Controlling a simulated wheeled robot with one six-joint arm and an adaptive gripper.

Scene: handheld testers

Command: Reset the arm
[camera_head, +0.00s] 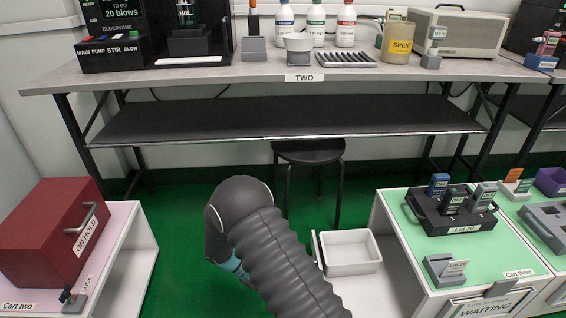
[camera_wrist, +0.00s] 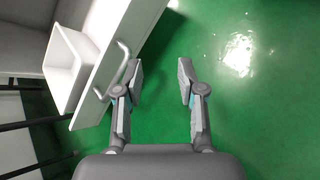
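My gripper (camera_wrist: 161,80) shows in the wrist view with its two fingers apart and nothing between them. Green floor lies beyond the fingertips. The left finger is close to a bar handle (camera_wrist: 123,72) on a white drawer front (camera_wrist: 113,55); I cannot tell whether they touch. In the head view my dark ribbed arm (camera_head: 275,255) reaches up from the bottom middle and bends over at a rounded joint. It hides my gripper there.
An open white drawer (camera_head: 350,253) juts from the right cart (camera_head: 445,255), right beside my arm. The left cart (camera_head: 125,250) carries a red box (camera_head: 50,235). A black stool (camera_head: 308,151) stands ahead under bench TWO (camera_head: 250,75). Green floor is clear left of my arm.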

